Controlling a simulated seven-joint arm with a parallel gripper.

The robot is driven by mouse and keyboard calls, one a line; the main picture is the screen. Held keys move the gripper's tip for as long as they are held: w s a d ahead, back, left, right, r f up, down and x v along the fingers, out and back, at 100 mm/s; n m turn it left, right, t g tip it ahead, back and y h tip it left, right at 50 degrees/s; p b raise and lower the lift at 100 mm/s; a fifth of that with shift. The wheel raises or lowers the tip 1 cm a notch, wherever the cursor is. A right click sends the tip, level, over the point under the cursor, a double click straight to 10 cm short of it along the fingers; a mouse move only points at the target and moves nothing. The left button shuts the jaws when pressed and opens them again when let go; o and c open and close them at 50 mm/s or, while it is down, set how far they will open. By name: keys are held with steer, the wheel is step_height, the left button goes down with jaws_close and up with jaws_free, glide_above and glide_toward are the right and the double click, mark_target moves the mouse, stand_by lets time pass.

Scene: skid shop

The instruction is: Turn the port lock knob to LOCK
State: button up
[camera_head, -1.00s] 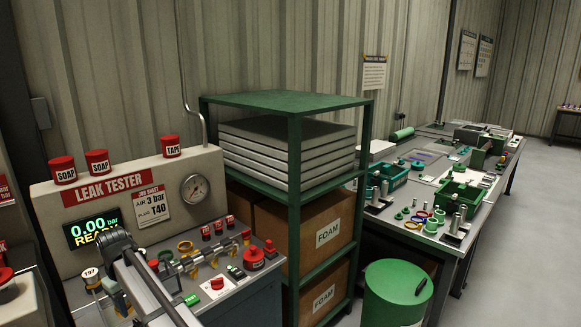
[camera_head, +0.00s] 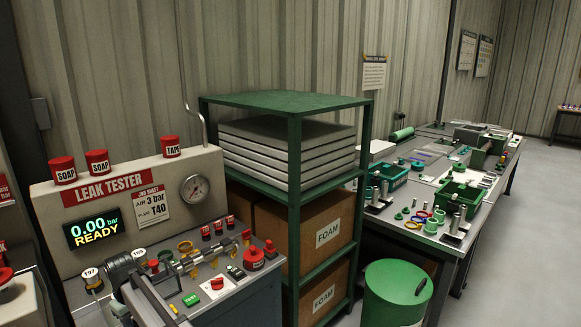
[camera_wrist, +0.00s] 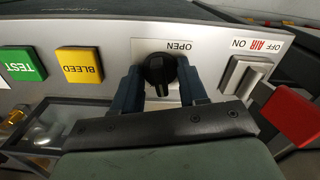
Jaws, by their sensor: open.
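A black round knob (camera_wrist: 157,72) sits on the light panel of the leak tester in the wrist view, next to an upside-down OPEN label (camera_wrist: 178,46). I take it to be the port lock knob. No LOCK label shows, and I cannot tell which way the knob points. My gripper (camera_wrist: 162,88) is open, with one blue finger on each side of the knob. I cannot tell whether the fingers touch it. In the head view the leak tester (camera_head: 160,178) reads 0.00 bar READY, and my arm hides the knob.
The panel also has a green TEST button (camera_wrist: 22,64), a yellow BLEED button (camera_wrist: 80,66), and a white AIR switch (camera_wrist: 246,75). A red part (camera_wrist: 290,108) stands close on the right. The tester bench (camera_head: 235,290) holds several small fittings.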

steer(key=c, duration=0.3)
steer(key=shift+m, duration=1.1)
steer(key=o, duration=0.3)
steer(key=shift+r, duration=3.75)
